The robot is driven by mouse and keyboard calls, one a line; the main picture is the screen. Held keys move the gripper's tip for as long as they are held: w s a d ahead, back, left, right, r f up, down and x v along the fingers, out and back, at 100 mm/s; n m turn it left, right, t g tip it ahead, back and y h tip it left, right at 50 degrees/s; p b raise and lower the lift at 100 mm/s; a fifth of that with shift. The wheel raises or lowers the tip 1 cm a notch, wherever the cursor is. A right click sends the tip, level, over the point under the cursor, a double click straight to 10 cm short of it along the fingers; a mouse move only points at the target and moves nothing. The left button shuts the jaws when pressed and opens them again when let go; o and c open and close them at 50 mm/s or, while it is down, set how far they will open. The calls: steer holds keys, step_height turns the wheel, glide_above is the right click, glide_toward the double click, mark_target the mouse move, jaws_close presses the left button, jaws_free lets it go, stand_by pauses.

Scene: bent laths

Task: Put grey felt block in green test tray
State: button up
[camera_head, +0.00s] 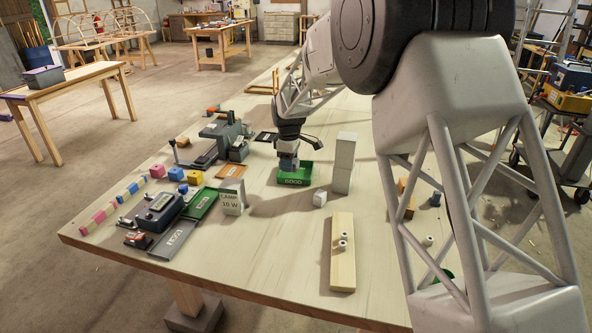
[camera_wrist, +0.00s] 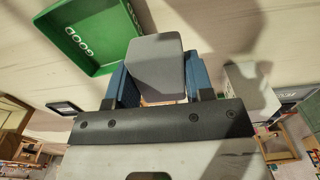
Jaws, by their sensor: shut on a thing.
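The grey felt block (camera_wrist: 157,65) is held between the two blue fingers of my gripper (camera_wrist: 158,88) in the wrist view. In the head view my gripper (camera_head: 288,163) is low over the table at the small green tray (camera_head: 296,181), which is marked GOOD. In the wrist view this green tray (camera_wrist: 122,62) lies up and left of the block, its inside empty where it shows. Whether the block is over the tray's rim or behind it I cannot tell. A second, flatter green tray (camera_head: 207,198) lies at the left, with a label I cannot read.
A tall pale block stack (camera_head: 343,160) stands close right of the GOOD tray. A small white cube (camera_head: 320,198) is in front. A LAMP 30 W box (camera_head: 232,202), a grey tray (camera_head: 173,240) and a meter (camera_head: 158,212) crowd the left. A wooden board with pegs (camera_head: 343,265) lies in front.

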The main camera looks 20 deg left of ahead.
steer(key=w+r, duration=0.1)
steer(key=w, duration=0.8)
steer(key=shift+w+r, duration=0.35)
steer(key=shift+a, duration=0.1)
steer(key=shift+f, duration=3.15)
steer(key=shift+f, duration=0.1)
steer(key=shift+f, duration=1.75)
steer(key=shift+f, duration=0.1)
steer(key=o, duration=1)
steer(key=shift+c, duration=0.2)
